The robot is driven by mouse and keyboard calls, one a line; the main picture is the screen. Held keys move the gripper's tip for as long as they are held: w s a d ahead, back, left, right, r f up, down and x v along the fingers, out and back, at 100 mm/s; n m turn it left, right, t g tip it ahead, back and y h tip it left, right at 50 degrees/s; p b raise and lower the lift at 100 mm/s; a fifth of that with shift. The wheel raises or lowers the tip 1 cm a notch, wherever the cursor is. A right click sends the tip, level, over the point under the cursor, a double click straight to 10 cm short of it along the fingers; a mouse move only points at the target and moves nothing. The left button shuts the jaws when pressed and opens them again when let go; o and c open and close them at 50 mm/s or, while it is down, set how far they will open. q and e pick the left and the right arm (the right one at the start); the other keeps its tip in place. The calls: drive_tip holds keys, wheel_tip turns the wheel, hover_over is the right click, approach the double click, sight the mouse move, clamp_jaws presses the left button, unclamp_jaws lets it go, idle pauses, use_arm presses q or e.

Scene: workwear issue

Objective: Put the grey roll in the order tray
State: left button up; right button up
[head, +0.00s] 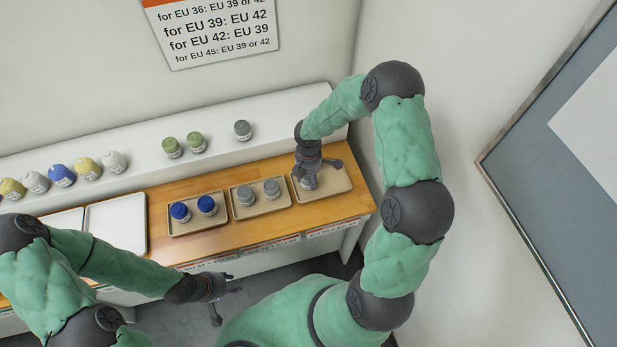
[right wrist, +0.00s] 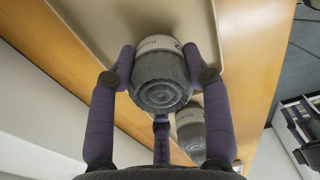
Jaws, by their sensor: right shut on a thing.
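My right gripper (head: 309,183) is shut on a grey roll (right wrist: 160,78) with a white label band, low over the rightmost beige tray (head: 338,182). In the right wrist view the fingers of my right gripper (right wrist: 157,70) close around the roll, its ridged grey end facing the camera. I cannot tell whether the roll touches the tray. A second grey roll (right wrist: 191,132) shows behind it in that view, partly hidden by a finger. My left gripper (head: 226,292) is empty, fingers spread, in front of the counter. No tray label is readable as the order tray.
The middle tray (head: 262,211) holds two grey rolls (head: 246,195); another tray (head: 200,228) holds two blue rolls (head: 207,204). A white tray (head: 116,224) is empty. The white shelf (head: 215,150) behind bears several rolls, including a grey one (head: 242,130). A wall stands close right.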

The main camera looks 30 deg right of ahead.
drive_tip(key=o, duration=1.1)
drive_tip(key=shift+f, duration=0.1)
drive_tip(key=shift+o, duration=0.2)
drive_tip(key=shift+r, duration=0.2)
wheel_tip(320, 180, up, 12)
drive_tip(key=p, duration=0.1)
drive_tip(key=shift+w, duration=0.15)
